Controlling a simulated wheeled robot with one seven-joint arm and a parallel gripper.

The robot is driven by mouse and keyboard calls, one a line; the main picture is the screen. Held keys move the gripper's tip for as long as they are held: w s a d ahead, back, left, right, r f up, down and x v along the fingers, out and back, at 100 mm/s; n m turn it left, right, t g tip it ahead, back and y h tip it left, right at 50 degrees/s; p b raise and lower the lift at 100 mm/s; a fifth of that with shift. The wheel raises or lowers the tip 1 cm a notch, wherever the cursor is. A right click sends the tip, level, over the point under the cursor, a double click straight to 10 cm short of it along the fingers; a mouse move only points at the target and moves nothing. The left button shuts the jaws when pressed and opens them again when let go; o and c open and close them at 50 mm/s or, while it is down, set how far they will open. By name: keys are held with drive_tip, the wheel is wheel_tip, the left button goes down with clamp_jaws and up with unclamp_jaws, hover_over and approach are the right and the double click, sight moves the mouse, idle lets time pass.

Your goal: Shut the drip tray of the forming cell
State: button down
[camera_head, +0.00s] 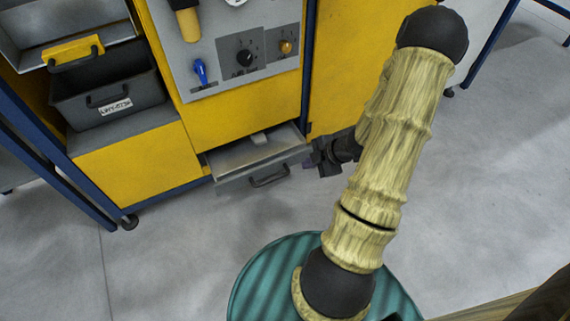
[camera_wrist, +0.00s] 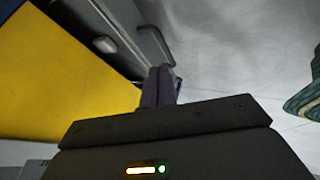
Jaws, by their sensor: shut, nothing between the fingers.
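The grey drip tray (camera_head: 237,186) is pulled out of the lower yellow front of the forming cell. Its dark bar handle (camera_head: 270,177) is on its front face. In the wrist view, the shut fingers (camera_wrist: 158,86) point toward the tray (camera_wrist: 92,14), with the handle (camera_wrist: 156,43) just beyond the fingertips.
The forming cell's yellow cabinet (camera_head: 237,115) carries a control panel (camera_head: 215,75) with knobs above the tray. A dark bin (camera_head: 112,113) sits on a shelf to the left. Blue frame posts (camera_head: 309,60) stand beside the cell. The grey floor (camera_head: 190,260) before the tray is clear.

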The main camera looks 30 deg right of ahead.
drive_tip(key=b, duration=0.8)
approach(277, 166)
drive_tip(key=f, duration=0.1)
drive_tip(key=s+a+f, duration=0.1)
drive_tip(key=s+f, duration=0.1)
drive_tip(key=f, duration=0.1)
drive_tip(key=shift+a, duration=0.4)
drive_tip(key=w, duration=0.3)
drive_tip(key=shift+r+b, duration=0.15)
drive_tip(key=shift+b, duration=0.2)
drive_tip(key=shift+w, duration=0.55)
drive_tip(key=shift+r, duration=0.1)
